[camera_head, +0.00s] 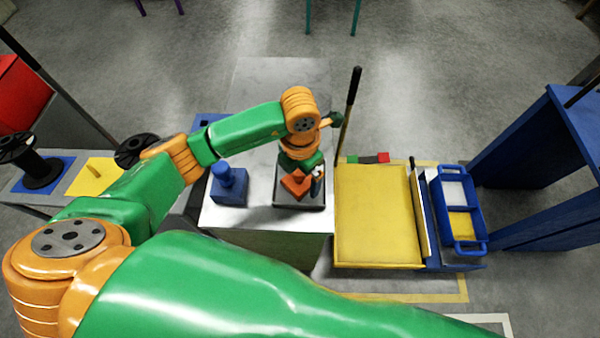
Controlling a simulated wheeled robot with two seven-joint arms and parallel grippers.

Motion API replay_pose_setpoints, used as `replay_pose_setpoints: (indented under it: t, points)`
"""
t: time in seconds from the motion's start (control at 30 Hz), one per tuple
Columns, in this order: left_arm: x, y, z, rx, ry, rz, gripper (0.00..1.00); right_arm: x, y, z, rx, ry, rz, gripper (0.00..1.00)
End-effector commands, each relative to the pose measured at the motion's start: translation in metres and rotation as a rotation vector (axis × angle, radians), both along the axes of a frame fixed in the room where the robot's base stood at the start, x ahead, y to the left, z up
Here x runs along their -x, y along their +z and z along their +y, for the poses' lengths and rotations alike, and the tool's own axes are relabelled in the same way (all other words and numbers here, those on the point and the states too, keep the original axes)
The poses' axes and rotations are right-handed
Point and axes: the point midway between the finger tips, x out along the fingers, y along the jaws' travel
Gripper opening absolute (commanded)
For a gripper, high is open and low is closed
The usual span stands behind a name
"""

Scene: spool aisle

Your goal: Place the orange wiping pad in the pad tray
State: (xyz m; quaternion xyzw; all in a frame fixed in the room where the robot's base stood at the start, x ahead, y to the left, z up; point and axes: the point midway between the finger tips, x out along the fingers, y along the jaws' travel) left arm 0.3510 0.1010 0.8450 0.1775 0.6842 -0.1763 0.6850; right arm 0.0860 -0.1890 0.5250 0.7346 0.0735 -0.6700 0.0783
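The orange wiping pad (293,187) is at a dark grey tray (298,207) on the white-topped table, within the tray's outline. I cannot tell whether it touches the tray floor. My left arm reaches in from the left and bends down over the tray. My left gripper (314,183) is at the pad, close against its right side in this view. The wrist hides part of the fingers and the pad, so the grip is unclear. My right gripper does not show.
A blue block with a knob (229,184) stands left of the tray. A yellow panel (375,215) and a blue two-part caddy (477,245) lie to the right. A dark upright pole (352,90) rises behind. Black spools (40,172) stand at the left.

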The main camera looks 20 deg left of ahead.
Motion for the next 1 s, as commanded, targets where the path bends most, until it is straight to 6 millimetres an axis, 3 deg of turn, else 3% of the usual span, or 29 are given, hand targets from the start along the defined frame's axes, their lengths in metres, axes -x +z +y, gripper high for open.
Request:
replay_pose_setpoints:
  t: [0.17, 0.33, 0.5, 0.6, 1.0]
  points:
    - [-0.001, 0.010, 0.000, 0.000, 0.000, -0.002, 1.00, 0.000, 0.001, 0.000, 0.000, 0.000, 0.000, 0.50]
    - [-0.001, 0.051, 0.000, 0.001, -0.002, -0.008, 1.00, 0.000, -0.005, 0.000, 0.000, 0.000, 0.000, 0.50]
    - [-0.002, 0.100, 0.000, -0.001, 0.000, -0.008, 1.00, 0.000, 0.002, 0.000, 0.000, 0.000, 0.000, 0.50]
    - [-0.001, 0.115, 0.000, -0.001, 0.000, -0.005, 1.00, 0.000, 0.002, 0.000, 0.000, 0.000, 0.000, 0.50]
    - [0.000, 0.123, 0.000, 0.000, 0.000, 0.001, 1.00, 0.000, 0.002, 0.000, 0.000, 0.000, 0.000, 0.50]
